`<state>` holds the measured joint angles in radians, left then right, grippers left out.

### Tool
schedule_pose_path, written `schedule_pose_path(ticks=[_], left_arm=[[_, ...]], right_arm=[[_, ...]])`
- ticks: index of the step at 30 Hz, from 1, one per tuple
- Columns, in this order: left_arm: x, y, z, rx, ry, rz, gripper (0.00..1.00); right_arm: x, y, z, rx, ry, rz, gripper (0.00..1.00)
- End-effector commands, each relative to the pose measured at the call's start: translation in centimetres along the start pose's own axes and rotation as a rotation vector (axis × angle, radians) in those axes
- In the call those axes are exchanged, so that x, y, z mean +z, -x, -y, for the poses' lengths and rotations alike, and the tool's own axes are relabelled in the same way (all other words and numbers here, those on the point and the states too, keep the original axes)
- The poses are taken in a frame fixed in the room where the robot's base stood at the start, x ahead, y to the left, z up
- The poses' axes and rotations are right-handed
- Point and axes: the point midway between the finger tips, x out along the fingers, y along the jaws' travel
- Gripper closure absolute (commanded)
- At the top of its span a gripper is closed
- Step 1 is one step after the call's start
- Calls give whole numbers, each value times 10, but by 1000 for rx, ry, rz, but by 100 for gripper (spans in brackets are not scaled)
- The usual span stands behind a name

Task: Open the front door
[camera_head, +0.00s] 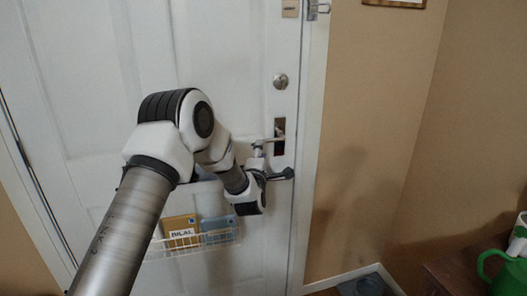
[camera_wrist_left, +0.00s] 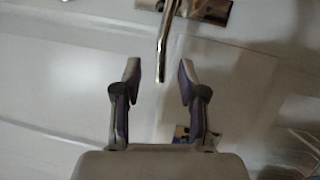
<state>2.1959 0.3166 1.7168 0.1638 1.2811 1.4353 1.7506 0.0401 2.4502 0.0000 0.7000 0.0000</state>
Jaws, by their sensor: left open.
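The white front door (camera_head: 110,70) fills the left and middle of the head view and looks shut. Its metal lever handle (camera_head: 268,141) sits on a dark plate near the right edge. My left gripper (camera_head: 273,163) is open at the handle, one finger near the lever and the other below it. In the left wrist view, the lever (camera_wrist_left: 165,38) comes down from the top, and its end shows between the two spread fingertips of my left gripper (camera_wrist_left: 159,76). I cannot tell whether a finger touches it. My right gripper is not in view.
A round lock (camera_head: 280,81) is above the handle, and a latch (camera_head: 313,9) is at the top. A wire basket (camera_head: 215,237) with boxes hangs on the door below my arm. A beige wall (camera_head: 370,120) adjoins on the right; a green watering can (camera_head: 505,272) stands at lower right.

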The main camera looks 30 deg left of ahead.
Motion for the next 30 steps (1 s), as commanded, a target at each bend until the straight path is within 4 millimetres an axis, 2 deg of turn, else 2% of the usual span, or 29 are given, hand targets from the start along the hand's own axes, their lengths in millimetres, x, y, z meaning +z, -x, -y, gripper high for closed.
schedule_pose_path(ticks=[6,9,18,19,22,23,30], left_arm=[[0,-43,-3,1,-2,0,59],[1,-57,-2,0,-2,1,59],[1,-64,-1,-2,-1,2,59],[1,-64,-1,-2,-1,2,62],[1,-64,-1,-2,-1,2,98],[1,-64,-1,-2,-1,2,100],[1,-64,0,0,1,2,100]], right_arm=[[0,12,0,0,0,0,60],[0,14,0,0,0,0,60],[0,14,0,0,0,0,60],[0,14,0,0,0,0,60],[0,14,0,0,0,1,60],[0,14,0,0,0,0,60],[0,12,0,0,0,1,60]])
